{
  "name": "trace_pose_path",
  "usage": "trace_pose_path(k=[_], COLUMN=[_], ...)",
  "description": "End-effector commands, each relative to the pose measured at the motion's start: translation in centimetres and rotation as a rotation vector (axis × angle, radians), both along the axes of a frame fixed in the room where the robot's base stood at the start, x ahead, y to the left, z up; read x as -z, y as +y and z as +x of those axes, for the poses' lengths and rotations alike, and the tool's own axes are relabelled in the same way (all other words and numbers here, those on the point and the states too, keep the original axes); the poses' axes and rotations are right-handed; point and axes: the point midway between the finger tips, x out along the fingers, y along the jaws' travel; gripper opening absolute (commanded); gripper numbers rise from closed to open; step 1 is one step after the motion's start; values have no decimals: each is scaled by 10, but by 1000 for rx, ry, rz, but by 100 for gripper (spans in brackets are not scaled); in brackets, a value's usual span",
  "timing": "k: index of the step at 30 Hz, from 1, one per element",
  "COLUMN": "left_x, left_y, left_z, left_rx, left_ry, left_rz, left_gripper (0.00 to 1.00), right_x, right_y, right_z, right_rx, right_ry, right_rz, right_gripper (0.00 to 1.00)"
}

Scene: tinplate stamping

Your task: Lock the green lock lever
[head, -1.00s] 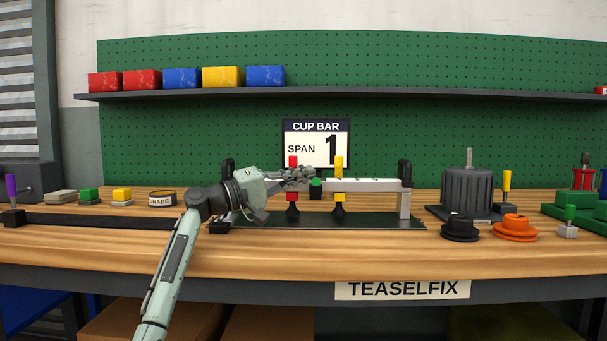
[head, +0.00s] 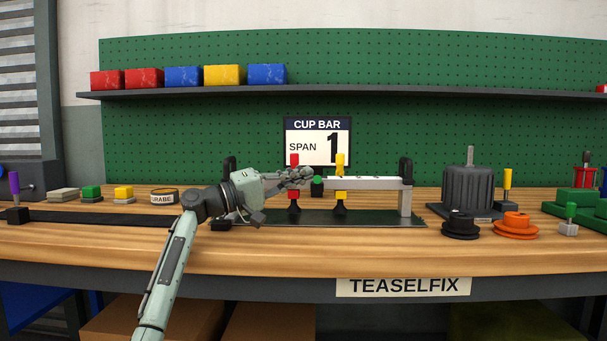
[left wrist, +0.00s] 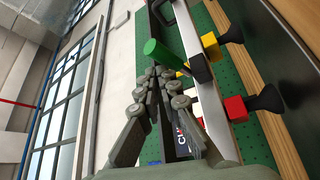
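A green lever handle (head: 317,180) with a black block below it sits on the front of the white cup bar (head: 372,183). In the left wrist view the green handle (left wrist: 162,52) is a cylinder pointing out from the bar, just beyond my fingertips. My left gripper (head: 309,175) is at the bar, just left of the handle. In the left wrist view its fingertips (left wrist: 158,73) are drawn together with nothing visible between them. Whether they touch the handle is unclear. My right gripper is out of view.
Red (head: 294,194) and yellow (head: 340,195) cup holders hang on the bar, close to the gripper. Another green-topped post (head: 570,213) stands at the right by orange (head: 515,228) and black (head: 460,229) discs. The bench front is clear.

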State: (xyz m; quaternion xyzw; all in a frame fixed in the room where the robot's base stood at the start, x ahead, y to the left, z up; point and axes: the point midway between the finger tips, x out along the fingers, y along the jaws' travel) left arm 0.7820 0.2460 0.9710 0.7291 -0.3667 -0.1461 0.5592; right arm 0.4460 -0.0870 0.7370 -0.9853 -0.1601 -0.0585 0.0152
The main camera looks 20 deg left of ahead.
Motion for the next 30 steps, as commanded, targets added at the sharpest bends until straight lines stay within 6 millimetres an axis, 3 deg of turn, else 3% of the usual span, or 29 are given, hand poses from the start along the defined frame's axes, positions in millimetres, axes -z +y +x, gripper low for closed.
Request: trace_pose_path(k=[1,15,30], left_x=[10,18,18], left_y=[3,69,78], left_z=[-5,-68,-77], left_rx=[5,-4,-5], left_ry=[12,-3,-6], left_rz=[8,-2,-4], left_gripper=[0,0,0], right_x=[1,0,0], right_y=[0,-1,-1], right_z=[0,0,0], right_rx=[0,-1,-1], right_ry=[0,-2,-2], right_rz=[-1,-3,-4], right_gripper=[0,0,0])
